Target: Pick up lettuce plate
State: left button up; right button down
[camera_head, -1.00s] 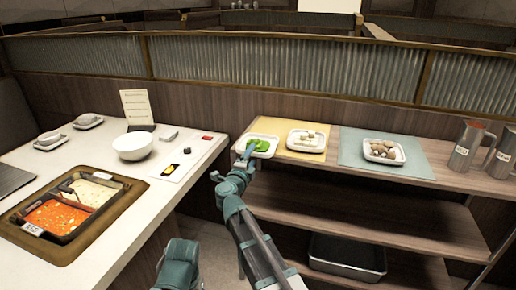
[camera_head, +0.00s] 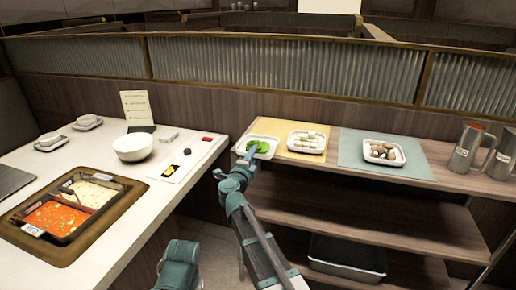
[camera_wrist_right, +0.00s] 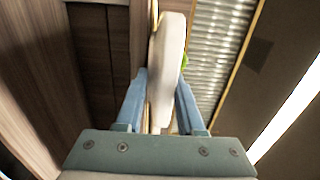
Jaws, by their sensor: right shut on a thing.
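The lettuce plate (camera_head: 272,145) is a white plate with green lettuce (camera_head: 262,146) at the left end of the wooden shelf top. My right gripper (camera_head: 252,151) is at its near left rim. In the right wrist view the plate (camera_wrist_right: 170,55) shows edge-on between the two blue fingers of my right gripper (camera_wrist_right: 160,100), which are shut on its rim. A bit of green shows past the plate's edge. I cannot tell whether the plate is clear of the shelf. My left gripper is not in view.
A plate of pale pieces (camera_head: 307,149) on a yellow mat stands close to the right. A plate of brownish balls (camera_head: 384,162) sits on a grey-green mat (camera_head: 350,148), with metal jugs (camera_head: 466,147) beyond. The left counter (camera_head: 110,150) holds a bowl (camera_head: 132,147) and sauce wells (camera_head: 70,205).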

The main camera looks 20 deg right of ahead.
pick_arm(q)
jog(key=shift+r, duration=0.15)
pick_arm(e)
jog(key=shift+r, duration=0.1)
notch_tip(320, 180, up, 2)
jog(key=shift+r+p, duration=0.1)
jog(key=shift+p, duration=1.1)
jog(key=shift+r+p, duration=0.8)
jog(key=shift+p, duration=0.05)
jog(key=s+a+r+p, duration=0.1)
jog(key=s+a, duration=0.1)
jog(key=s, duration=1.4)
pick_arm(q)
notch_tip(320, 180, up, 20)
jog(key=p, duration=1.5)
pick_arm(e)
notch_tip(320, 180, up, 15)
jog(key=shift+a, duration=0.15)
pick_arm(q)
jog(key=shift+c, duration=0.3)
pick_arm(e)
jog(key=shift+w+r, duration=0.1)
